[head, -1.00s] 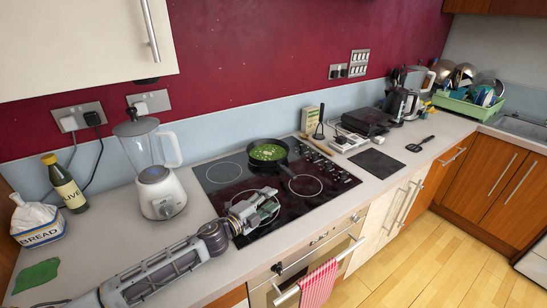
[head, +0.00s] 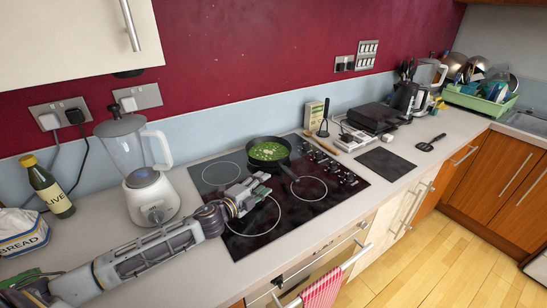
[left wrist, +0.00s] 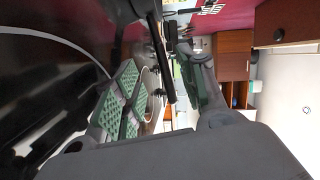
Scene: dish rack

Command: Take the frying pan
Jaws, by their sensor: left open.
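The frying pan (head: 268,158) is black and round, with green food with pale bits inside. It sits on the back part of the black glass hob (head: 325,188) in the head view. My left gripper (head: 262,186) is open, low over the hob, just in front of the pan. In the left wrist view its green-padded fingers (left wrist: 165,84) stand apart. A dark bar (left wrist: 158,45) shows between them there, perhaps the pan's handle; I cannot tell whether it touches them. My right gripper is not in view.
A blender (head: 148,190) stands left of the hob, close behind my left arm. An olive oil bottle (head: 52,190) and a bread bag (head: 22,235) are farther left.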

